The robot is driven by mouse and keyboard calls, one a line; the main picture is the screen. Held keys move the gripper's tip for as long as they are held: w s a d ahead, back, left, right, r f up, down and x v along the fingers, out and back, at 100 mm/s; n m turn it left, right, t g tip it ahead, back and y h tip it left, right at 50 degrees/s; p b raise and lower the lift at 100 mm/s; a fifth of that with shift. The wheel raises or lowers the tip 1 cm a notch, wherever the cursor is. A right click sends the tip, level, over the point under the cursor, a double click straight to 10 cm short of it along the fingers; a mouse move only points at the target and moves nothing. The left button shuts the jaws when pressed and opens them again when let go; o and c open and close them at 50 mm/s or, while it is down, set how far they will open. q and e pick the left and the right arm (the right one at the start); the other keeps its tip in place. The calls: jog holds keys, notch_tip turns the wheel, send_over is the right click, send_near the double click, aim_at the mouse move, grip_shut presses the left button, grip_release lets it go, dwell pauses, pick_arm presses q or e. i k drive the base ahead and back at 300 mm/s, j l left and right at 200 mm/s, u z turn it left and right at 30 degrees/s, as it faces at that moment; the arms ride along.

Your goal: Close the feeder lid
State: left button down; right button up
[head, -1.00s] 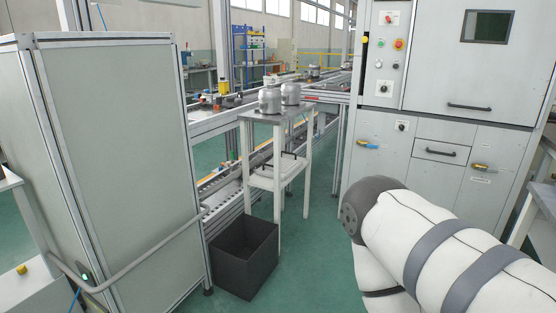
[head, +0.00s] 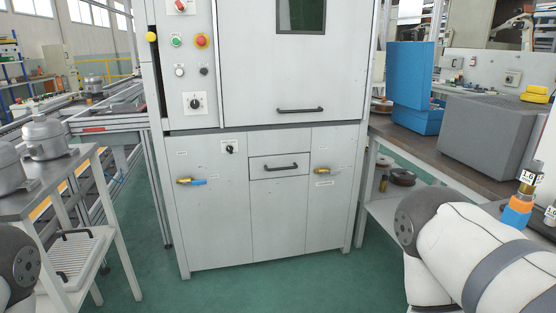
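No part in view is clearly marked as the feeder lid. A blue box (head: 418,118) stands on the workbench at the right, and its tall blue lid (head: 408,72) is raised upright, so it is open. Small items show at its opening, too small to tell. Neither gripper is in view. Only a dark joint of my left arm shows at the lower left edge, and my white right arm with its dark joint shows at the lower right, in front of the bench and well short of the box.
A large grey cabinet (head: 220,215) with a closed front door (head: 300,65) fills the middle. A grey block-shaped housing (head: 485,130) stands on the workbench (head: 400,137) beside the blue box. A cart (head: 70,183) with metal compressors (head: 45,138) is at the left. Green floor is clear before the cabinet.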

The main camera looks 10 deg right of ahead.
aim_at(409, 70)
jog(key=i+z, duration=0.35)
jog(key=i, duration=0.15)
jog(key=i+j+z, duration=0.1)
jog(key=i+z, duration=0.2)
jog(key=i, duration=0.15)
jog(key=i+j+z, duration=0.2)
jog(key=i+z, duration=0.15)
jog(key=i, duration=0.15)
jog(key=i+j+z, duration=0.3)
jog(key=i+j, duration=0.05)
jog(key=i, duration=0.05)
